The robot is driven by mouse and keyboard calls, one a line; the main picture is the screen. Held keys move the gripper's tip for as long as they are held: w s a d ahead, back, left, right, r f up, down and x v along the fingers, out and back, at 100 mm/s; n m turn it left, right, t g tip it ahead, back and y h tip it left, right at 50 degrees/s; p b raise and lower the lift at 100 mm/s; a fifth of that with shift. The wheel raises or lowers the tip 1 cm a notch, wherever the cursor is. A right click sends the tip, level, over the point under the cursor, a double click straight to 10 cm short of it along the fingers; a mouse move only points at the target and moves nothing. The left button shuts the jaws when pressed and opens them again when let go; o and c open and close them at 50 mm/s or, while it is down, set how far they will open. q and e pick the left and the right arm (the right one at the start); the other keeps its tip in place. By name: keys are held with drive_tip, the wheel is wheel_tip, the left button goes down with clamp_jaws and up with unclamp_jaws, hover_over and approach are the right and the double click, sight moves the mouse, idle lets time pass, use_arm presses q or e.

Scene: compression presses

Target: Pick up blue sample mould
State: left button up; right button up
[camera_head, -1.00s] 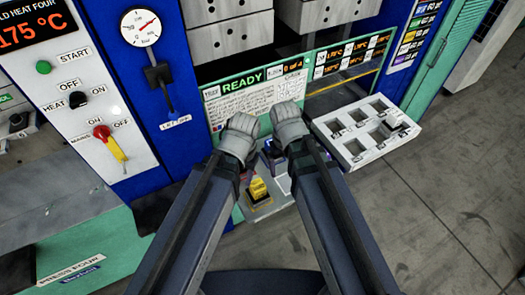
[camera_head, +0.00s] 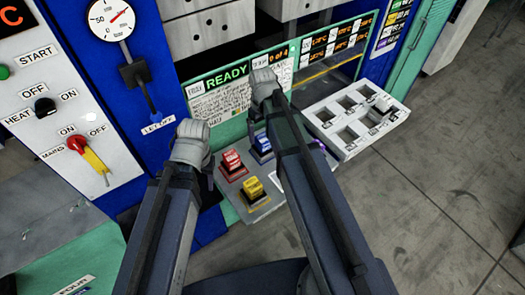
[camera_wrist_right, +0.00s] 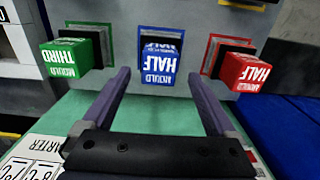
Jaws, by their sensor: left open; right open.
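The blue sample mould (camera_head: 262,145) stands on the sample shelf below the READY panel, partly covered by my right arm. In the right wrist view the blue mould (camera_wrist_right: 161,62) is centred, with "MOULD HALF" lettering upside down. My right gripper (camera_wrist_right: 156,76) is open, its two fingers pointing towards the blue mould and lined up on either side of it; I cannot tell whether they reach around it.
A red mould (camera_head: 231,160) and a yellow mould (camera_head: 252,189) stand close to the blue one. A green mould (camera_wrist_right: 65,57) is beside it in the wrist view. A white tray (camera_head: 352,124) with square pockets lies to the right. The floor beyond is clear.

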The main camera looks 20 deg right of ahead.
sight(263, 138)
drive_tip(key=shift+f, duration=0.1)
wheel_tip(263, 138, down, 5)
drive_tip(key=b, duration=0.5)
drive_tip(key=shift+s+d, duration=0.15)
clamp_jaws()
idle(0.5)
